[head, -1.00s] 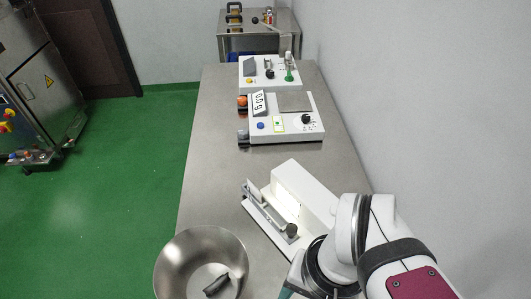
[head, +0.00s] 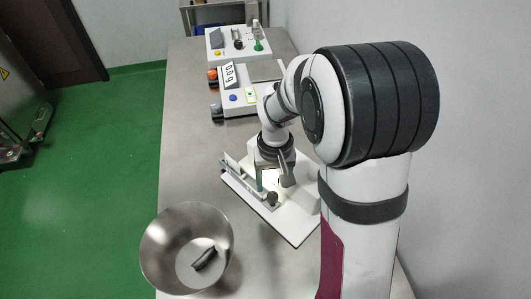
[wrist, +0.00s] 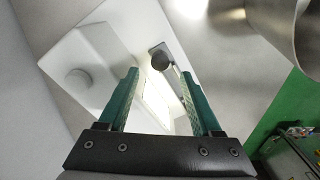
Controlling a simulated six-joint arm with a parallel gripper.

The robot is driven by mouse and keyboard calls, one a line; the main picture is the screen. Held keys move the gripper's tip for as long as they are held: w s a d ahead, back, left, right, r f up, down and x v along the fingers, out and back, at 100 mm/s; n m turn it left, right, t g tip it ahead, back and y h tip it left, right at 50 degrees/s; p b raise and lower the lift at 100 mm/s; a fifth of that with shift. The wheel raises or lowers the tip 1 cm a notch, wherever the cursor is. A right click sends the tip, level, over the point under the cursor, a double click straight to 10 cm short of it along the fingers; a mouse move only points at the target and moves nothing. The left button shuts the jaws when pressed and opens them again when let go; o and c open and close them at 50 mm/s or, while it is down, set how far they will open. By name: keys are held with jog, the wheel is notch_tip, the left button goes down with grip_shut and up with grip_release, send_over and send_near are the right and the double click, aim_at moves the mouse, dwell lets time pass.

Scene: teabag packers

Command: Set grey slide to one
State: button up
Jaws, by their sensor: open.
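My gripper (head: 268,182) is open and hangs over the white sealing device (head: 300,212) on the table. In the wrist view its two teal fingers (wrist: 160,76) stand apart, with nothing held between them. A lit strip (wrist: 157,100) and a dark round knob (wrist: 161,61) of the device show between and beyond the fingers. The same knob shows in the head view (head: 272,198), just below the gripper. I cannot tell for sure which part is the grey slide, nor read a position on it. The back control box (head: 222,53) carries small dark and green controls.
A steel bowl (head: 150,245) with a dark object inside stands at the front left. A white scale (head: 240,108) with a display is beyond the sealing device. The wall is close on the right. The table is bare left of the sealing device.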

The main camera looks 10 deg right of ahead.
aim_at(273, 195)
notch_tip(273, 195, down, 6)
jog(key=shift+r, duration=0.15)
grip_shut()
dwell(0.3)
dwell(1.1)
